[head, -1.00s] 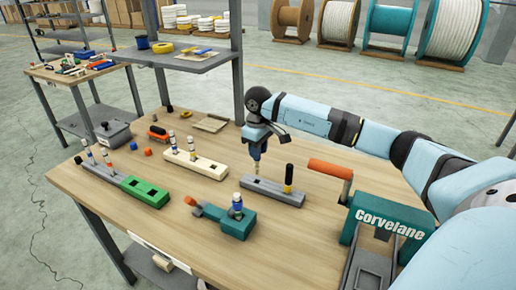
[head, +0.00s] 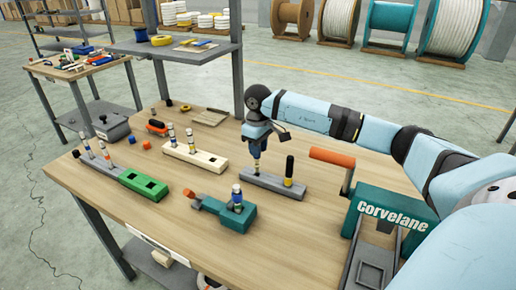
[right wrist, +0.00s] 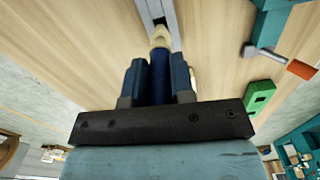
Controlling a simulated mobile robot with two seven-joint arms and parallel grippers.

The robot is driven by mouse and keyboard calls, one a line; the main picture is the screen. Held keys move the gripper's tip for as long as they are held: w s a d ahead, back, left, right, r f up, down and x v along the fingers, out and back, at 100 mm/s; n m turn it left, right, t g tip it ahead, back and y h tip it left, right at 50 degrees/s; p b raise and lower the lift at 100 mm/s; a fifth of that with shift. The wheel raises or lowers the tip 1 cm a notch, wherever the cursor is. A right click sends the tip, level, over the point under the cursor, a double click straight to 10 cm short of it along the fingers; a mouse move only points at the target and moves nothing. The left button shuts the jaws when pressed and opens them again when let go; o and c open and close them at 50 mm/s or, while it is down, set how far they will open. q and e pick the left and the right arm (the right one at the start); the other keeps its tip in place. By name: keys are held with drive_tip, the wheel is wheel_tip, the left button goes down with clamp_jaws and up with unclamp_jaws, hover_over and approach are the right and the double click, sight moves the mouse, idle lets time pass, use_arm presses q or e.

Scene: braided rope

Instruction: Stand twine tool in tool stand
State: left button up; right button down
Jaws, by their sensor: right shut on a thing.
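My right gripper (head: 257,150) is shut on the twine tool, upright above the left part of the grey tool stand (head: 292,191). In the right wrist view the twine tool (right wrist: 160,72) shows a dark blue handle between the fingers and a cream tip pointing at the stand (right wrist: 168,8). In the head view its lower end (head: 256,168) meets the stand's left part; I cannot tell whether it is inside a hole. A black and yellow tool (head: 289,168) stands in the right part of the stand. My left gripper is not in view.
A teal fixture (head: 240,218) with an upright tool is in front. A cream block (head: 195,156) and a grey-green block (head: 145,185) with tools lie left. A teal Corvelane machine (head: 385,212) with an orange-handled lever (head: 332,157) is at right. Bare wood lies between.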

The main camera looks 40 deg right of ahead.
drive_tip(key=shift+f+b, duration=0.35)
drive_tip(key=shift+b, duration=0.3)
idle(1.0)
drive_tip(key=shift+f, duration=0.25)
drive_tip(key=shift+f+b, duration=0.3)
drive_tip(key=shift+b, duration=0.45)
idle(0.4)
idle(0.7)
drive_tip(key=shift+f+b, duration=0.3)
drive_tip(key=shift+b, duration=0.15)
drive_tip(key=shift+f+b, duration=0.35)
idle(0.4)
drive_tip(key=shift+f, duration=0.15)
idle(0.4)
